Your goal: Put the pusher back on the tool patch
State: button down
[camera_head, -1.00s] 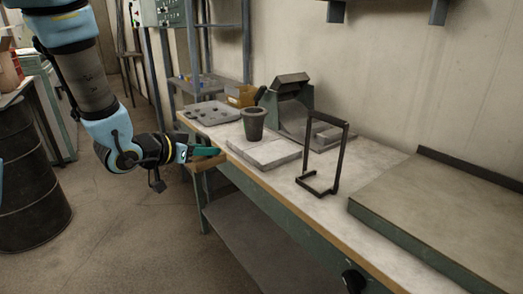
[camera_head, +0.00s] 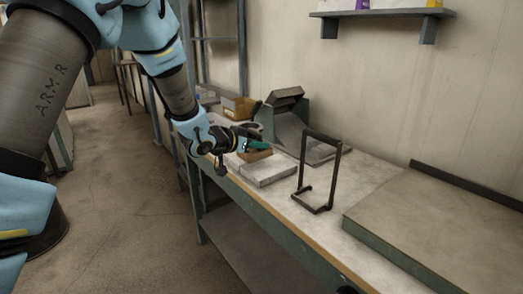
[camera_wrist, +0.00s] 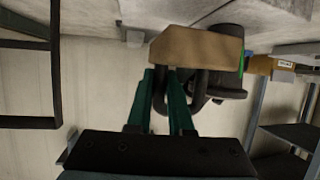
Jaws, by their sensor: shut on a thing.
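My gripper (camera_head: 265,146) is shut on the pusher (camera_head: 257,155), a brown wooden block, and holds it above or near the left end of a pale slab on the bench. In the wrist view, the block (camera_wrist: 196,47) sits at the tips of the teal fingers (camera_wrist: 167,74). Dark curved shapes (camera_wrist: 203,92) show around and behind the fingers; I cannot tell whether they belong to the pusher or lie behind it. I cannot make out a marked tool patch. The pale slab (camera_head: 270,175) is partly hidden by the gripper.
A black upright wire frame (camera_head: 318,172) stands on the bench right of the slab. A grey scoop-shaped holder (camera_head: 290,125) stands behind. A raised green-edged plate (camera_head: 430,225) covers the right side. Bare bench surface shows around the frame.

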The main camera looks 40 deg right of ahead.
aim_at(259, 153)
jog(key=shift+d, duration=0.4)
jog(key=f, duration=0.1)
jog(key=f+p, duration=0.1)
jog(key=f, duration=0.1)
jog(key=shift+d, duration=0.25)
jog(key=shift+f, duration=0.25)
jog(key=shift+f, duration=0.15)
jog(key=c, duration=0.8)
grip_release()
